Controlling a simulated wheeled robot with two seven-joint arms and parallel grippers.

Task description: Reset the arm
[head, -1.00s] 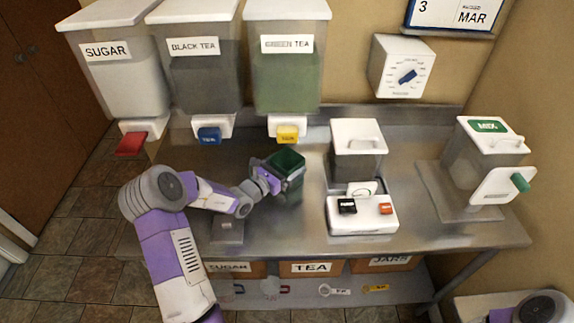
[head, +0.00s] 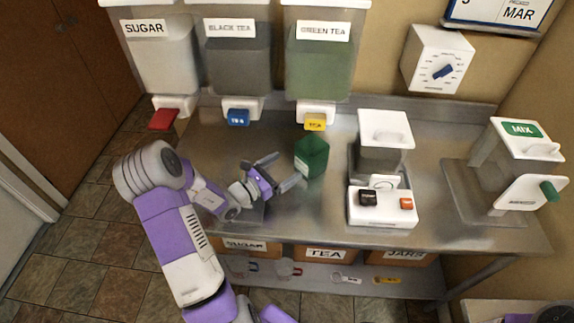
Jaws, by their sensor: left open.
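My left arm comes in from the left, and its gripper (head: 281,171) is open and empty above the steel table. A dark green cup (head: 312,157) stands on the table just right of the gripper's fingers, apart from them. The cup is below the yellow tap of the green tea dispenser (head: 319,68).
Sugar (head: 160,62) and black tea (head: 238,62) dispensers hang left of the green tea. A mixing machine (head: 512,165) stands far right. Labelled boxes (head: 326,254) sit below the tabletop.

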